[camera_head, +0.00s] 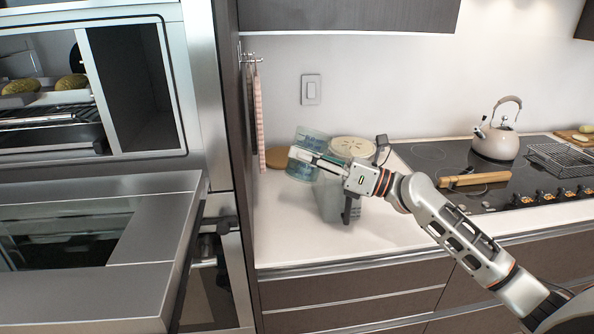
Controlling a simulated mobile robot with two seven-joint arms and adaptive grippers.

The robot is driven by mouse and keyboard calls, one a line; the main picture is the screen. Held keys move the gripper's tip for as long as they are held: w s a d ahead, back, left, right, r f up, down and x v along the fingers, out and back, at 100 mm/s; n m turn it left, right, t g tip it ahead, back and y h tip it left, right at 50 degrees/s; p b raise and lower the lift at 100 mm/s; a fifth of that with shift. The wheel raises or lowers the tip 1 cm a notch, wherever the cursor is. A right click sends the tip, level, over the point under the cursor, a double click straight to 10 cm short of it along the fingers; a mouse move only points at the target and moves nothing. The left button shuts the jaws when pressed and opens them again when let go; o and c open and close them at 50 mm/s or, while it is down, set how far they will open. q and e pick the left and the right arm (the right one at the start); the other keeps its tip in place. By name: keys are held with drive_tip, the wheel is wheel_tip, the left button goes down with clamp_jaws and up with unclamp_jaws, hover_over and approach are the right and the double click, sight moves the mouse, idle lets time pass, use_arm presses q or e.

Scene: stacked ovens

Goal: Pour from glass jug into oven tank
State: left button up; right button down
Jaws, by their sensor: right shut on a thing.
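The glass jug (313,135) is see-through and bluish, with faint markings, and is held above the white counter. My right gripper (305,157) is shut on it, its fingers lying across the jug and hiding part of it. I cannot tell how much liquid is inside. The stacked ovens (196,85) stand at the left, well apart from the jug. The upper oven shows a rack with yellow-green food and a dark panel beside it. A wide door or drawer with a dark window (70,240) sticks out below. I cannot make out the tank. My left gripper is not in view.
A pale-lidded container (352,147) stands behind the right gripper. A round wooden board (277,158) and hanging towel (257,118) are near the oven cabinet's side. The front counter (290,240) is clear.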

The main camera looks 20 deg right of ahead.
sight(311, 139)
drive_tip(key=shift+w+d+r+m+t, duration=0.1)
drive_tip(key=shift+d+r+m+t, duration=0.05)
drive_tip(key=shift+d+r+m, duration=0.3)
drive_tip(key=shift+w+d+r+m+t, duration=0.15)
drive_tip(key=shift+d+r+m, duration=0.1)
drive_tip(key=shift+r, duration=0.25)
drive_tip(key=shift+r, duration=0.15)
drive_tip(key=shift+w+d+r+m+t, duration=0.1)
drive_tip(key=shift+d+r+m+t, duration=0.35)
drive_tip(key=shift+m, duration=0.25)
drive_tip(key=shift+w+d+r+m+t, duration=0.15)
drive_tip(key=shift+m+t, duration=0.2)
drive_tip(key=shift+m, duration=0.25)
drive_tip(key=shift+w+d+r+m+t, duration=0.15)
drive_tip(key=shift+m+t, duration=0.25)
drive_tip(key=shift+m, duration=0.3)
drive_tip(key=shift+d+m+t, duration=0.15)
drive_tip(key=shift+m+t, duration=0.25)
drive_tip(key=shift+m, duration=0.3)
